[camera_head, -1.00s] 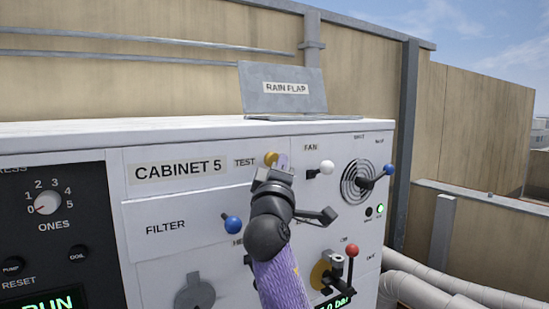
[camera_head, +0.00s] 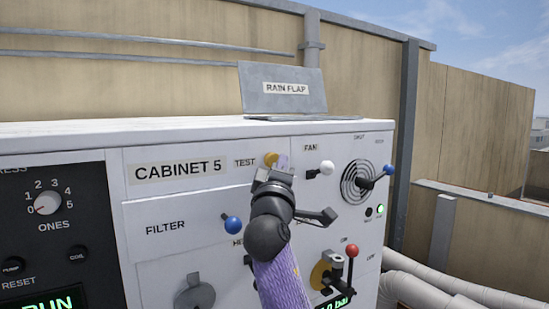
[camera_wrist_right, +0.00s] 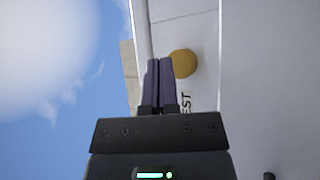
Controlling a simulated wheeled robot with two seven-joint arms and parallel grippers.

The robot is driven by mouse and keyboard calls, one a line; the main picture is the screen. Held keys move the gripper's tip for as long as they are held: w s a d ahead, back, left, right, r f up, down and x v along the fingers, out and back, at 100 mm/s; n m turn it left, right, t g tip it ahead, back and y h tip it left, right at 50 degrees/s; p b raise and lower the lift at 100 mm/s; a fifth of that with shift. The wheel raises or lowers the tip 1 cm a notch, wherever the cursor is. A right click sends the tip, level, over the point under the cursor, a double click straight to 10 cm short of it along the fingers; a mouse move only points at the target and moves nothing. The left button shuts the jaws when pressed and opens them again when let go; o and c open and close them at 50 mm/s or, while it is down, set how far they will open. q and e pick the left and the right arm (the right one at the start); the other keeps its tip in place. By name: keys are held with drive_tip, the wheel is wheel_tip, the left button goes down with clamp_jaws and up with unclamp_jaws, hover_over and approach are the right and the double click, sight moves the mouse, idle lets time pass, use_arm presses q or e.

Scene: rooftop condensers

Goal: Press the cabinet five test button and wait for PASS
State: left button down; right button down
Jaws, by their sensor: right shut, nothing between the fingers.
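The yellow test button (camera_head: 271,159) sits on the white front of cabinet 5 (camera_head: 178,171), right of the TEST label. It also shows in the right wrist view as a yellow disc (camera_wrist_right: 184,64). My right gripper (camera_head: 283,163) is shut and empty, with its fingertips at the right edge of the button. In the right wrist view the closed fingers (camera_wrist_right: 160,64) overlap the button's left side; I cannot tell whether they touch it. No PASS text is visible. My left gripper is not in view.
A white-knobbed fan lever (camera_head: 326,168), a round vent with a blue-knobbed lever (camera_head: 388,170) and a red-knobbed lever (camera_head: 351,250) are right of my gripper. A blue filter knob (camera_head: 232,224) is left of it. The rain flap (camera_head: 285,92) stands on top.

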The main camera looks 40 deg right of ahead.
idle(0.6)
drive_tip(key=shift+w, duration=0.45)
drive_tip(key=shift+w+d+b, duration=0.1)
drive_tip(key=shift+w+b, duration=0.3)
drive_tip(key=shift+w, duration=0.15)
idle(0.6)
drive_tip(key=shift+s+p, duration=0.4)
drive_tip(key=shift+s, duration=0.6)
drive_tip(key=shift+f, duration=0.1)
drive_tip(key=s, duration=0.1)
drive_tip(key=s+p, duration=0.1)
drive_tip(key=s, duration=0.3)
drive_tip(key=shift+a+p, duration=0.3)
drive_tip(key=shift+a, duration=0.1)
